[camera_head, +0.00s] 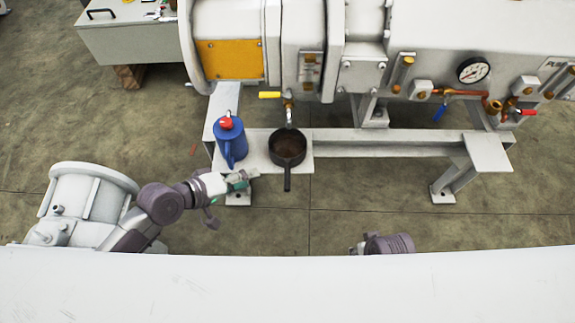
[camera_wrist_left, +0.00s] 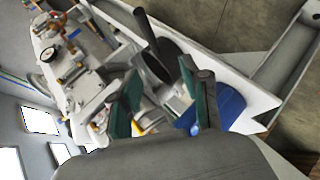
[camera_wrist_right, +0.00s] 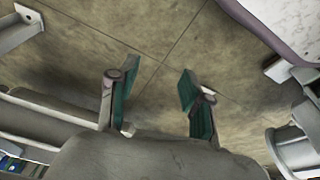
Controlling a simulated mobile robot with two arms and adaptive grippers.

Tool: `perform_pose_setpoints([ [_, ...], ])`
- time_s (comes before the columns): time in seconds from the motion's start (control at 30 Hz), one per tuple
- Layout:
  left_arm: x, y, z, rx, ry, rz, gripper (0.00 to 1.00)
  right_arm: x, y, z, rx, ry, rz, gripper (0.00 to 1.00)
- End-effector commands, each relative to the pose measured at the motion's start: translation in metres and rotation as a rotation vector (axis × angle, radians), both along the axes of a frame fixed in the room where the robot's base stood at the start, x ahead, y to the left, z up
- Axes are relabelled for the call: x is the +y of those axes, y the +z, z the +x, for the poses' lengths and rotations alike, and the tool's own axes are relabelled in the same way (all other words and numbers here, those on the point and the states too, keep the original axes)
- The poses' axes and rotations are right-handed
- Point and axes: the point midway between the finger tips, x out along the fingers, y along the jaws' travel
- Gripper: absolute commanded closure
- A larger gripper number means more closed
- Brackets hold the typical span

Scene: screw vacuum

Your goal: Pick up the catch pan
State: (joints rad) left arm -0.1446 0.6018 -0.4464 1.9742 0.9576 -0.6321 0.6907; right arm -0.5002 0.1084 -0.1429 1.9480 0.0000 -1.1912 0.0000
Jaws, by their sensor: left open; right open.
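The catch pan (camera_head: 287,146) is a dark round pan with a straight handle pointing toward me. It stands on the light grey frame ledge below a small tap with a yellow handle (camera_head: 270,95). My left gripper (camera_head: 250,176) is open and empty, just left of the pan's handle and apart from it. The left wrist view shows the pan (camera_wrist_left: 156,66) beyond the open fingers (camera_wrist_left: 160,98), with its handle up. My right gripper (camera_wrist_right: 155,98) is open and empty above the bare floor. In the head view its fingers are hidden; only part of the right arm shows.
A blue jug with a red top (camera_head: 230,138) stands left of the pan, close to my left gripper. The large grey machine (camera_head: 365,50) with a gauge (camera_head: 473,70) rises behind. A grey cabinet (camera_head: 130,45) stands at the back left.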

Motion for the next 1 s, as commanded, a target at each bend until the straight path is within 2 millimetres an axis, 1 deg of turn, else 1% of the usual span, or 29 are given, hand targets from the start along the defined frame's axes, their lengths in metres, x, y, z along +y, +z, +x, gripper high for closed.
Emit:
perform_pose_setpoints([
  [0.07,-0.009,0.001,-0.002,0.005,-0.014,-0.024,0.53,0.000,0.003,0.001,-0.006,-0.001,0.000,0.51],
  [0.17,-0.020,-0.002,0.005,0.006,-0.015,-0.034,0.53,0.000,0.015,0.002,-0.012,-0.002,0.001,0.51],
  [0.4,-0.053,-0.027,0.028,0.006,-0.014,-0.031,0.53,-0.001,0.051,0.001,-0.031,-0.004,0.002,0.51],
  [0.5,-0.062,-0.034,0.035,0.005,-0.014,-0.029,0.53,-0.001,0.062,0.000,-0.036,-0.005,0.002,0.51],
  [0.73,-0.072,-0.042,0.042,0.006,-0.015,-0.028,0.53,-0.002,0.078,-0.002,-0.045,-0.007,0.002,0.51],
  [0.93,-0.089,-0.056,0.053,0.005,-0.015,-0.029,0.53,-0.004,0.108,-0.011,-0.062,-0.009,0.003,0.51],
  [1.0,-0.095,-0.061,0.059,0.004,-0.014,-0.027,0.53,-0.004,0.110,-0.013,-0.062,-0.009,0.002,0.51],
])
